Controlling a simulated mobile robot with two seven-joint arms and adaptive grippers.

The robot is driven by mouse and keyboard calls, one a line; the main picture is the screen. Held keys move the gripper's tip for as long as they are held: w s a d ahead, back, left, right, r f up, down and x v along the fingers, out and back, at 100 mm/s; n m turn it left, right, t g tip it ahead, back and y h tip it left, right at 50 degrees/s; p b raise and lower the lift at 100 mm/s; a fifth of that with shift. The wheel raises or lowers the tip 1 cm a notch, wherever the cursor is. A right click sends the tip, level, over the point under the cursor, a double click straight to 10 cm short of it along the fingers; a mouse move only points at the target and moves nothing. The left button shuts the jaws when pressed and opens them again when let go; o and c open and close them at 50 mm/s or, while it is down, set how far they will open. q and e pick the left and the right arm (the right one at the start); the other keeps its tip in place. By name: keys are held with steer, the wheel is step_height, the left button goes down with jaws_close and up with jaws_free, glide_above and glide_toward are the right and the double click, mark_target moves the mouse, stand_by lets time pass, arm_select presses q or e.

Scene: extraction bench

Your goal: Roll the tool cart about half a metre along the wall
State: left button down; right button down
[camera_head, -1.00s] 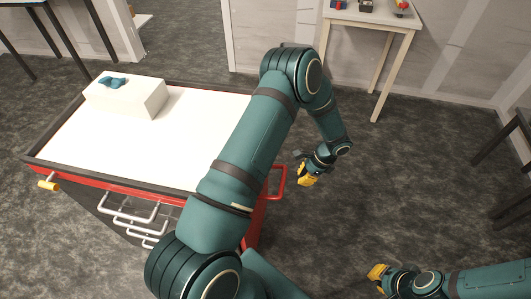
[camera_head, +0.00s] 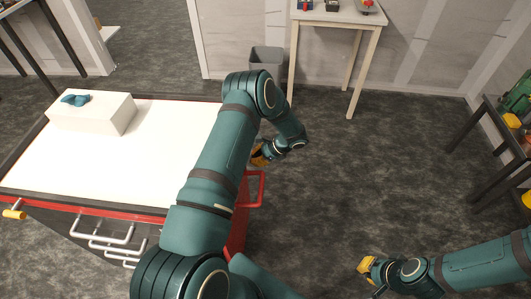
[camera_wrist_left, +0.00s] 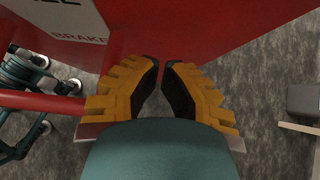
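The tool cart (camera_head: 150,165) stands at the left of the head view, with a white top, dark rim and red body. Its red side handle (camera_head: 254,188) sticks out at its right end. My left gripper (camera_head: 259,155) is close to that end, just past the handle in the picture. In the left wrist view its yellow fingers (camera_wrist_left: 162,72) nearly meet at the tips, with nothing seen between them. The red handle bar (camera_wrist_left: 40,103) runs in from the left to the left finger; contact is unclear. My right gripper (camera_head: 367,265) is over bare floor, away from the cart.
A white box (camera_head: 95,113) with a teal item (camera_head: 75,99) lies on the cart top. A grey bin (camera_head: 268,60) and a small table (camera_head: 325,14) stand by the back wall. A dark bench (camera_head: 490,140) is at right. The middle floor is clear.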

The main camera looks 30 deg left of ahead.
arm_select(q)
steer(key=a, duration=0.1)
steer(key=s+a, duration=0.1)
steer(key=a, duration=0.1)
steer(key=shift+s+a+r, duration=0.15)
steer(key=shift+s, duration=0.2)
arm_select(e)
steer(key=shift+w+r, duration=0.1)
arm_select(q)
steer(key=shift+a, duration=0.1)
